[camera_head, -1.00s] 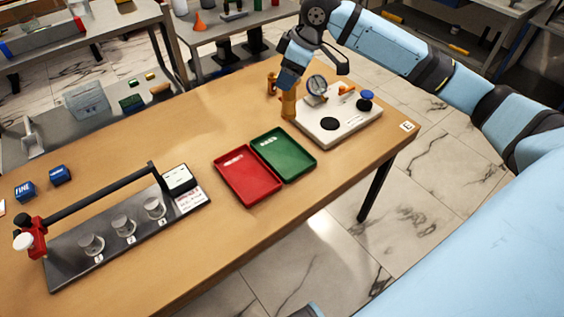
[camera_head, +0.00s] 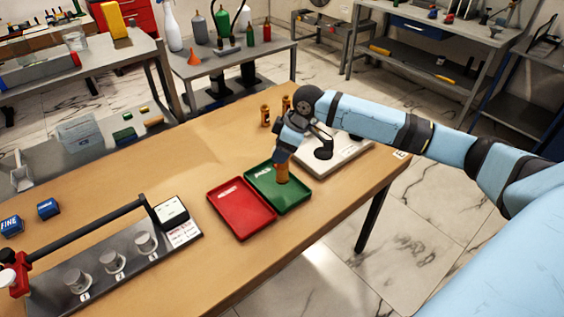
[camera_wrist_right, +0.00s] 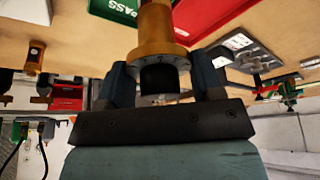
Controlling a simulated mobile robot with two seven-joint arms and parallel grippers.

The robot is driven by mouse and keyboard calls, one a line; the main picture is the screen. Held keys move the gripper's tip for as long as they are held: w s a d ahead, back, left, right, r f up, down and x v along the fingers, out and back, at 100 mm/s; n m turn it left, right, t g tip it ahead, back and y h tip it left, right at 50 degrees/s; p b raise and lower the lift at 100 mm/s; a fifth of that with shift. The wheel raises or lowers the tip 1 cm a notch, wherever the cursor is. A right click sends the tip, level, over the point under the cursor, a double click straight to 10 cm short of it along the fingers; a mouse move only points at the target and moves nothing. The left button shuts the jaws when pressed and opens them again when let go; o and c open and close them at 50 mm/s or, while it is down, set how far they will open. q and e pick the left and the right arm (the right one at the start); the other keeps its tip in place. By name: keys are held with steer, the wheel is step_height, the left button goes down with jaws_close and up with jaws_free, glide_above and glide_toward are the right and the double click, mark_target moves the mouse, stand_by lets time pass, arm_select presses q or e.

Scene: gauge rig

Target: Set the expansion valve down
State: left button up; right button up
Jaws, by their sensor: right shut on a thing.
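My right gripper (camera_head: 281,158) is shut on a brass-coloured expansion valve (camera_head: 282,174), which hangs upright below the fingers. In the head view the valve is over the green tray (camera_head: 262,200); I cannot tell whether its base touches the tray floor. The right wrist view shows the valve (camera_wrist_right: 155,30) between the two fingers (camera_wrist_right: 162,88), with its dark section near them. The green tray (camera_wrist_right: 112,10), marked PASS, shows beside it there. My left gripper is not in view.
A red tray (camera_head: 240,216) adjoins the green one. The white gauge rig base (camera_head: 345,155) stands behind, partly hidden by my arm. Two more brass valves (camera_head: 265,115) (camera_head: 286,103) stand on the table.

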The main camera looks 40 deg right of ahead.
step_height(320, 180, down, 5)
steer(key=shift+r, duration=0.2)
steer(key=shift+f, duration=0.25)
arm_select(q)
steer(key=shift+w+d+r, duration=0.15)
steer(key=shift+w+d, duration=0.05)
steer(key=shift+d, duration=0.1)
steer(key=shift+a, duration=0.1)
arm_select(e)
steer(key=shift+f, duration=0.1)
steer(key=o, duration=1.5)
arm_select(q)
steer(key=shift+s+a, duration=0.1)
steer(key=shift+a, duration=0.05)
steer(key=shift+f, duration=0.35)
